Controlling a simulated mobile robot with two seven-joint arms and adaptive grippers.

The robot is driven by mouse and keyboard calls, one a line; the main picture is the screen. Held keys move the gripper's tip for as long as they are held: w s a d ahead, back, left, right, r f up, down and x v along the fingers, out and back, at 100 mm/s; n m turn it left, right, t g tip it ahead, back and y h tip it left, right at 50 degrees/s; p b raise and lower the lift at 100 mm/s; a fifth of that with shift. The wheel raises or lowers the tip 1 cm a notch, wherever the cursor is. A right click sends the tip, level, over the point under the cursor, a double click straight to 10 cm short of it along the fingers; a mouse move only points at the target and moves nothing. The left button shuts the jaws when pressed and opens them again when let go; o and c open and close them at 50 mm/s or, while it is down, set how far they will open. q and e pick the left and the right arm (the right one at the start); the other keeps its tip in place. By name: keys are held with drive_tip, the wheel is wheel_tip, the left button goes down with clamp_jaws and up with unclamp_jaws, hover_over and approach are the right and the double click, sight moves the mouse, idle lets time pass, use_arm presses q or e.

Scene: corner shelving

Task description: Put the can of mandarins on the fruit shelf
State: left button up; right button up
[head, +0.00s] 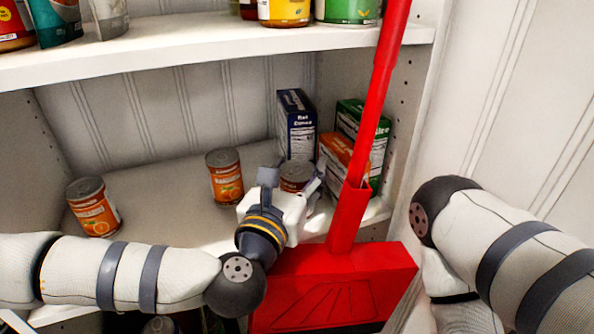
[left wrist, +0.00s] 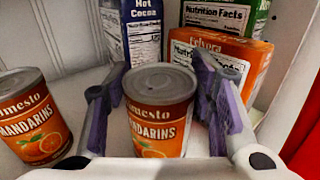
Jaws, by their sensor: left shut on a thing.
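My left gripper (head: 291,184) reaches over the middle shelf (head: 150,180). Its fingers are shut on a can of mandarins (head: 296,172), orange with a grey lid; the can shows upright between the fingers in the left wrist view (left wrist: 160,115). I cannot tell whether its base touches the shelf. A second mandarin can (head: 225,178) stands to the left of the gripper and also shows in the left wrist view (left wrist: 32,120). A third orange can (head: 93,208) stands farther left. My right gripper is not in view; only my right arm shows.
Behind the held can stand a blue cocoa box (head: 296,125), an orange box (head: 335,152) and a green box (head: 360,120). A red broom or dustpan (head: 340,285) with an upright handle stands in front, right. An upper shelf (head: 210,42) holds cans and jars.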

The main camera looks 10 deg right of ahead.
use_arm(q)
drive_tip(key=shift+f, duration=0.2)
drive_tip(key=o, duration=1.5)
drive_tip(key=shift+r, duration=0.1)
drive_tip(key=shift+c, duration=0.2)
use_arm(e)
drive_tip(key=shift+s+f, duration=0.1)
use_arm(q)
drive_tip(key=shift+s+a+r, duration=0.1)
drive_tip(key=shift+s+r, duration=0.1)
drive_tip(key=shift+r, duration=0.1)
drive_tip(key=p+v, duration=0.2)
drive_tip(key=v, duration=0.8)
drive_tip(key=shift+s+a+p, duration=0.15)
drive_tip(key=shift+s+p, duration=0.15)
drive_tip(key=shift+s+a+f, duration=0.1)
drive_tip(key=shift+s+a, duration=0.15)
drive_tip(key=shift+s, duration=0.15)
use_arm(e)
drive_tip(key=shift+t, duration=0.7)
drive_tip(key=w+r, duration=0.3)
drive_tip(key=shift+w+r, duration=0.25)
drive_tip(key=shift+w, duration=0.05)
